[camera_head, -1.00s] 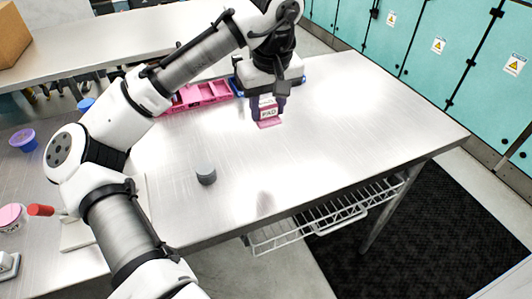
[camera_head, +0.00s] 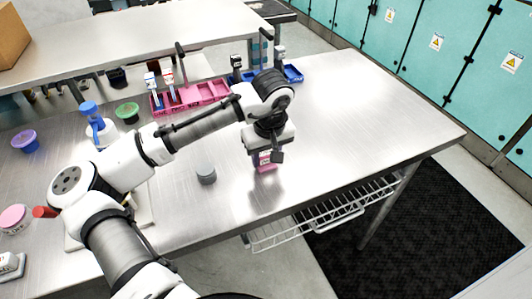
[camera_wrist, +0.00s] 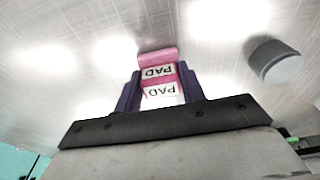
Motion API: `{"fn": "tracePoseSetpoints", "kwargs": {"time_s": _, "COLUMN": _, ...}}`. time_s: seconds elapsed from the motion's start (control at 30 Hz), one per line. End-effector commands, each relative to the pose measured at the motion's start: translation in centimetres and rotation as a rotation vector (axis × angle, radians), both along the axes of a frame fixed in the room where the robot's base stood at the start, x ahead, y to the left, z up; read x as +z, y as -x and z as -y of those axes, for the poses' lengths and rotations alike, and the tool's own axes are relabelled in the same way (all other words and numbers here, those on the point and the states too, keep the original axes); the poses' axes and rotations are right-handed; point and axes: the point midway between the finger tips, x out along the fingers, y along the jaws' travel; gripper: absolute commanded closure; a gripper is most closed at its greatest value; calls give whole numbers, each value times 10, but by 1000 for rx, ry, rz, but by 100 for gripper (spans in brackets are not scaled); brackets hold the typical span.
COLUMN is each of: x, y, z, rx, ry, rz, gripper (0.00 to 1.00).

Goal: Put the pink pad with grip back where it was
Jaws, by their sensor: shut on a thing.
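The pink pad with grip (camera_head: 265,165) is in my gripper (camera_head: 264,158), over the front middle of the steel table in the head view. The wrist view shows the pink pad (camera_wrist: 158,56) between the two dark purple fingers of my gripper (camera_wrist: 160,92), with white "PAD" labels on it. My gripper is shut on it. Whether the pad's lower end touches the table, I cannot tell. A pink compartment tray (camera_head: 205,92) stands at the back of the table, with tools upright in its left part and compartments at its right that look empty.
A grey cylinder (camera_head: 206,174) stands left of my gripper; it also shows in the wrist view (camera_wrist: 274,60). A blue tray (camera_head: 292,74) is beside the pink one. A bottle with a blue cap (camera_head: 97,122) and bowls stand at left. The table's right side is clear.

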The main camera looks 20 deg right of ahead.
Motion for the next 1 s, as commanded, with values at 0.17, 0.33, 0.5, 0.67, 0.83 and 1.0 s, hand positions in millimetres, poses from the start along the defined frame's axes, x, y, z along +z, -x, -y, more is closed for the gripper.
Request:
{"fn": "tracePoseSetpoints", "kwargs": {"time_s": 0.17, "x": -1, "y": 0, "z": 0, "rx": 0, "ry": 0, "rz": 0, "gripper": 79}}
{"fn": "tracePoseSetpoints", "kwargs": {"time_s": 0.33, "x": -3, "y": 0, "z": 0, "rx": 0, "ry": 0, "rz": 1, "gripper": 49}}
{"fn": "tracePoseSetpoints", "kwargs": {"time_s": 0.5, "x": -3, "y": 0, "z": 0, "rx": 0, "ry": -1, "rz": 0, "gripper": 39}}
{"fn": "tracePoseSetpoints", "kwargs": {"time_s": 0.67, "x": -2, "y": 0, "z": 0, "rx": 0, "ry": -1, "rz": 0, "gripper": 39}}
{"fn": "tracePoseSetpoints", "kwargs": {"time_s": 0.83, "x": 12, "y": 1, "z": 1, "rx": 0, "ry": 1, "rz": 3, "gripper": 39}}
{"fn": "tracePoseSetpoints", "kwargs": {"time_s": 1.0, "x": 47, "y": 6, "z": 1, "rx": -1, "ry": 3, "rz": 4, "gripper": 39}}
